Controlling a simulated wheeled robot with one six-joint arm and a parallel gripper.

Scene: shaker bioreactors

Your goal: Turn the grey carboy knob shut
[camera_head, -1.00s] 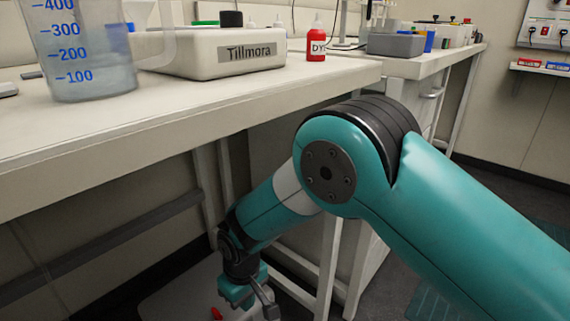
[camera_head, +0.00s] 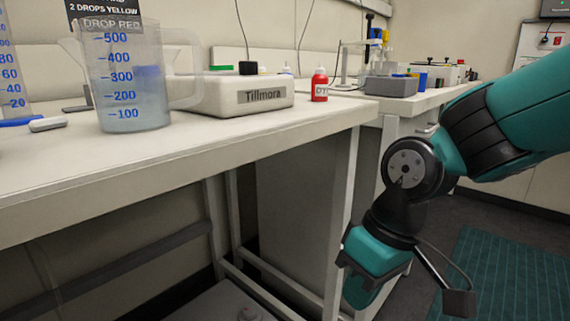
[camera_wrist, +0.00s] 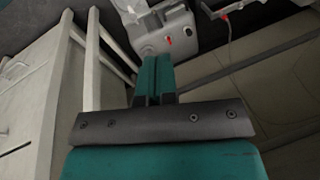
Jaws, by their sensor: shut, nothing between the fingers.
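A pale grey container, likely the carboy, stands low under the bench. Its top shows at the bottom of the head view (camera_head: 215,303) and at the top of the wrist view (camera_wrist: 157,30). Small red parts show on it in the wrist view; I cannot clearly tell the grey knob apart or see its position. My gripper (camera_wrist: 155,62) has its teal fingers shut together with nothing between them. In the wrist view they point toward the container and overlap its near edge in the picture. In the head view my gripper (camera_head: 362,292) hangs right of the bench leg, apart from the container.
The white bench (camera_head: 190,150) overhangs the container, with legs and a lower rail (camera_head: 275,285) beside it. On it stand a measuring jug (camera_head: 130,85), a Tillmora device (camera_head: 265,97) and a red bottle (camera_head: 319,88). Open floor (camera_head: 500,260) lies to the right.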

